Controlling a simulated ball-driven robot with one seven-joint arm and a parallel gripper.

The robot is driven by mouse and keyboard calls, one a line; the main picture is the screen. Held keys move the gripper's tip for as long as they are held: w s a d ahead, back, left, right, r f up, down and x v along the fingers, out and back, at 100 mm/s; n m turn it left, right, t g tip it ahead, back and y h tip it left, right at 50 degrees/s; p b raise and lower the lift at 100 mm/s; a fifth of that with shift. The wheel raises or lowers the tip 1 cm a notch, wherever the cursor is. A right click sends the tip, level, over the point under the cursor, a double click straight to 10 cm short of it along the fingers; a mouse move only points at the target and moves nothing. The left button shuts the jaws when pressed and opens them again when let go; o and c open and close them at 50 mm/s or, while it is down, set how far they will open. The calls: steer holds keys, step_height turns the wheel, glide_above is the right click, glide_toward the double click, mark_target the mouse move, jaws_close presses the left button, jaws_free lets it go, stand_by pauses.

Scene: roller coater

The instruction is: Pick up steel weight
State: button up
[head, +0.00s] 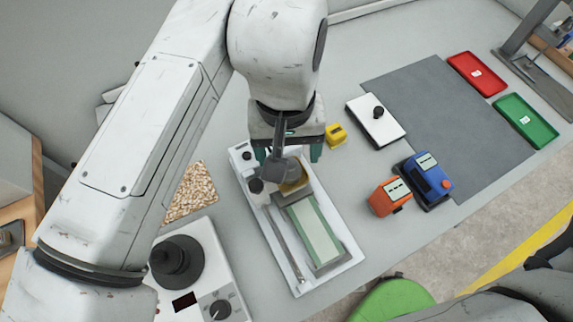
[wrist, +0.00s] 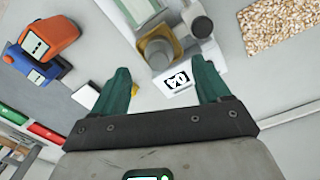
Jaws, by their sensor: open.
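My gripper (head: 289,157) is open, with its green fingers above the back end of the roller coater (head: 348,262). The wrist view shows my gripper (wrist: 162,66) with its fingers apart and nothing held between them. A grey rounded metal piece (wrist: 158,49) in a yellowish holder lies just beyond the fingertips there. It also shows in the head view as a grey piece (head: 282,169), partly covered by the gripper. A dark stepped round piece (head: 177,262) stands on a white device at lower left. I cannot tell for sure which is the steel weight.
Orange (head: 389,197) and blue (head: 428,180) boxes stand right of the coater. A small yellow block (head: 336,135) and a white slab with a black knob (head: 377,125) are behind. Red (head: 476,73) and green (head: 526,121) trays lie far right. The grey mat (head: 450,105) has free room.

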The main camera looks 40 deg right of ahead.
mark_target(290, 169)
steer(key=shift+d+f+p, duration=0.15)
steer(key=shift+f+p, duration=0.35)
steer(key=shift+f, duration=2.3)
steer(key=c, duration=1.4)
steer(key=shift+o, duration=0.2)
steer(key=shift+r, duration=0.15)
